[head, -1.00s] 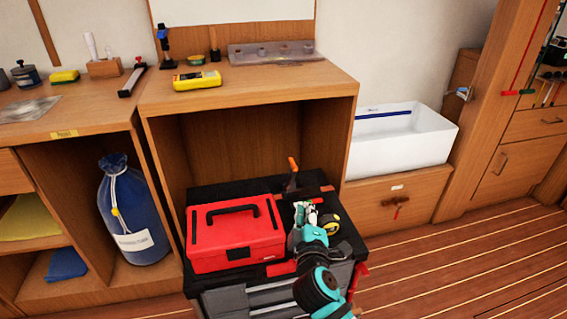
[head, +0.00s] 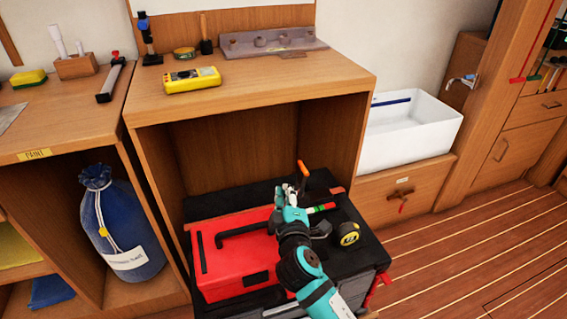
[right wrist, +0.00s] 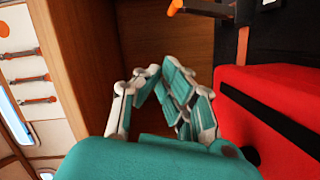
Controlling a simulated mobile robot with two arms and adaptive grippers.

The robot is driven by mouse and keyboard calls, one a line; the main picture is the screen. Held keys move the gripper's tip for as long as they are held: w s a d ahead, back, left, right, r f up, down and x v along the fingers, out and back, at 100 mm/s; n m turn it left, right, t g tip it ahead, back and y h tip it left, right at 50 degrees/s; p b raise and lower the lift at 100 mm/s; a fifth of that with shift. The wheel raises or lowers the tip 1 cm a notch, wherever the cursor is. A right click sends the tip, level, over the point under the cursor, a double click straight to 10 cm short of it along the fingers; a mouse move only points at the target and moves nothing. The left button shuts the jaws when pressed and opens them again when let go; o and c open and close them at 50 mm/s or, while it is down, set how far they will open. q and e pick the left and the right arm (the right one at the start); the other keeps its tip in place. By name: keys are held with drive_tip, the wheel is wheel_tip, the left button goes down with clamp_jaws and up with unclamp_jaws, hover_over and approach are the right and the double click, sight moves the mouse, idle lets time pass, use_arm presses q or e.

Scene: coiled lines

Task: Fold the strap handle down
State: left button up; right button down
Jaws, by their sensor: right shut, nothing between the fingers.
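A red toolbox (head: 235,272) sits on a black-topped cart. Its black strap handle (head: 243,230) shows across the lid, its right end hidden by my right arm. I cannot tell whether the handle stands up or lies flat. The box (right wrist: 285,90) and a black strip on it (right wrist: 268,108) fill the right of the right wrist view. My right gripper (head: 290,188) is shut and empty, above the cart behind the box's right part; in the right wrist view the fingers (right wrist: 165,85) are beside the box, apart from it. My left gripper is not in view.
An orange-handled tool (head: 304,168) stands at the cart's back, near my right gripper. A yellow-black tape measure (head: 348,233) lies on the cart's right. The wooden cabinet (head: 368,95) rises behind, with an open recess. A blue bag (head: 120,225) stands left.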

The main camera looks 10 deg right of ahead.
sight(301, 175)
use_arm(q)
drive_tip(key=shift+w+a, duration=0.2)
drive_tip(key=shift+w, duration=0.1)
use_arm(e)
drive_tip(key=shift+w+a, duration=0.15)
drive_tip(key=shift+w, duration=0.15)
drive_tip(key=shift+r, duration=0.1)
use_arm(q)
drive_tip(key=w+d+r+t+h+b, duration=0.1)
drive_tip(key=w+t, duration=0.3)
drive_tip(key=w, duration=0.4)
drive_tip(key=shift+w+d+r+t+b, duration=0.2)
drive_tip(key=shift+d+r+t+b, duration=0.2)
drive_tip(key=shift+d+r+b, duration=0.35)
use_arm(e)
drive_tip(key=w+d+f, duration=0.2)
drive_tip(key=w+d, duration=0.3)
drive_tip(key=w, duration=0.5)
drive_tip(key=shift+d+f, duration=0.15)
drive_tip(key=shift+f, duration=0.05)
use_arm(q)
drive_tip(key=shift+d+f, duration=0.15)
